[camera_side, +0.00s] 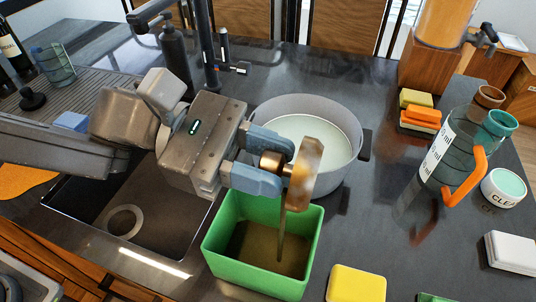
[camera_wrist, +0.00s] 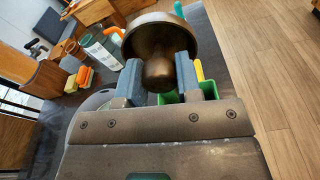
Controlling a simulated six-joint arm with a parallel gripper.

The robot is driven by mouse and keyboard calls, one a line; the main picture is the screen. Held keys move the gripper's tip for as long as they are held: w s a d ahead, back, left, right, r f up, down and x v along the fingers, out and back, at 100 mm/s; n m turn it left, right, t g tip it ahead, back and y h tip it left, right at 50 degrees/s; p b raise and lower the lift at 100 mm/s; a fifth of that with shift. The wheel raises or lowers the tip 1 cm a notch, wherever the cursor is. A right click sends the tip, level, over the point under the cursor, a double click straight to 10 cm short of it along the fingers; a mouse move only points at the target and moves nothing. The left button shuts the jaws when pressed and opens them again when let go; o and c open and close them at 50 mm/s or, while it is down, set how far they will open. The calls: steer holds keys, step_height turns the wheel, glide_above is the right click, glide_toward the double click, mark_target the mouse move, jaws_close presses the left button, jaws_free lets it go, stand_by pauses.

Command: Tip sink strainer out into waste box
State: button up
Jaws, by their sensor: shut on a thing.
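The sink strainer (camera_side: 305,174) is a brownish round cup with a copper knob. My gripper (camera_side: 276,164) is shut on the knob, its two blue-grey fingers on either side. The strainer is turned on its side, above the green waste box (camera_side: 255,281). A thin brown stream (camera_side: 281,235) runs down from it into the box, and brown matter (camera_side: 258,246) covers the bottom. A sliver of the green box (camera_wrist: 208,90) shows behind the fingers.
A large grey pot (camera_side: 343,183) of pale liquid stands right behind the gripper and box. The sink (camera_side: 85,205) with its open drain ring is at left. A yellow sponge (camera_side: 355,285) lies right of the box. A clear jug with orange handle (camera_side: 470,180) stands farther right.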

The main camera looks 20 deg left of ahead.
steer(key=h, duration=0.2)
steer(key=f+h, duration=0.1)
steer(key=h, duration=0.1)
steer(key=shift+d+t, duration=0.15)
steer(key=shift+t, duration=0.15)
steer(key=h, duration=0.4)
steer(key=shift+d+f, duration=0.1)
steer(key=shift+f, duration=0.15)
stand_by(2.9)
